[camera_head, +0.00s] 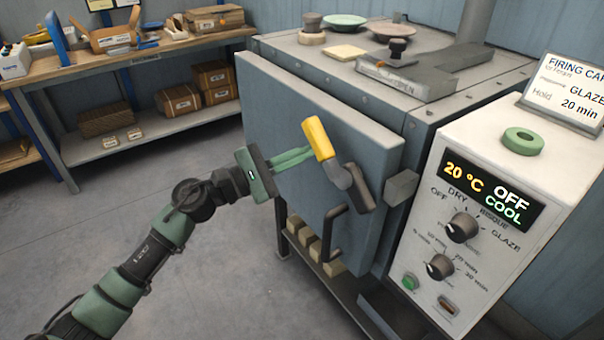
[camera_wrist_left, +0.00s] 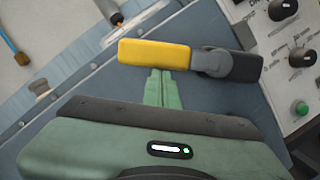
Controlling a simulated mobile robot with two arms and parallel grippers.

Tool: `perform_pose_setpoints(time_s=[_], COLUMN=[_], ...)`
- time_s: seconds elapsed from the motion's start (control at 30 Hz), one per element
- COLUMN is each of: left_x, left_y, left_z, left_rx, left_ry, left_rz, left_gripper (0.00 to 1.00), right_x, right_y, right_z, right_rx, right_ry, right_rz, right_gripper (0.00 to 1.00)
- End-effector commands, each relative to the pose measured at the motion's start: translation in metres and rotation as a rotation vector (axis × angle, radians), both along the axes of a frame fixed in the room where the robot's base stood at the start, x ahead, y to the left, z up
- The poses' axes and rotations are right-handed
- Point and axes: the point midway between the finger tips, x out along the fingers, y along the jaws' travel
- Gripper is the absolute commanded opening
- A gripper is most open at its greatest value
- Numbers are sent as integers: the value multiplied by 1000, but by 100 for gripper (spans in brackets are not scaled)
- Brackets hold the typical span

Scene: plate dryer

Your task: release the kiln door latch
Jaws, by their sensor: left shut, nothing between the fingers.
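The kiln door (camera_head: 290,140) is a large blue-grey panel that looks shut or nearly so against the kiln body. The latch handle (camera_head: 319,138) has a yellow grip and a dark pivot, and it tilts up and to the left in the head view. In the left wrist view the yellow grip (camera_wrist_left: 153,52) lies across the picture. My left gripper (camera_head: 308,153) is shut and empty, its green fingertips at or very near the grip's side. Whether they touch it I cannot tell. The fingers also show in the left wrist view (camera_wrist_left: 158,80). My right gripper is not in view.
A black pull handle (camera_head: 334,232) sits low on the door. The control panel (camera_head: 475,220) at right reads 20 °C, OFF, COOL. A sliding part marked OPEN (camera_head: 405,80) and several dishes are on the kiln top. A workbench (camera_head: 140,52) with boxes stands behind left. The floor at left is clear.

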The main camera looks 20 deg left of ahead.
Motion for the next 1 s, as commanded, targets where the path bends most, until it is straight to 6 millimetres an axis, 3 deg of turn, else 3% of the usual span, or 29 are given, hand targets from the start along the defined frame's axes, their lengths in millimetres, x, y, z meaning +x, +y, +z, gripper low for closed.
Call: perform_pose_setpoints(time_s=[0.1, 0.4, 1.0], left_x=[-3, -7, -9], left_y=[-3, -8, -12], left_z=[7, 22, 28], left_rx=[61, 54, 50], left_ry=[-51, -43, -42], left_rz=[-3, -2, -3], left_gripper=[0, 0, 0], right_x=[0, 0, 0], right_y=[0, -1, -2], right_z=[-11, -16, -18], right_rx=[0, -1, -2], right_ry=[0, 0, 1], right_rz=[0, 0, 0], right_gripper=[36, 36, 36])
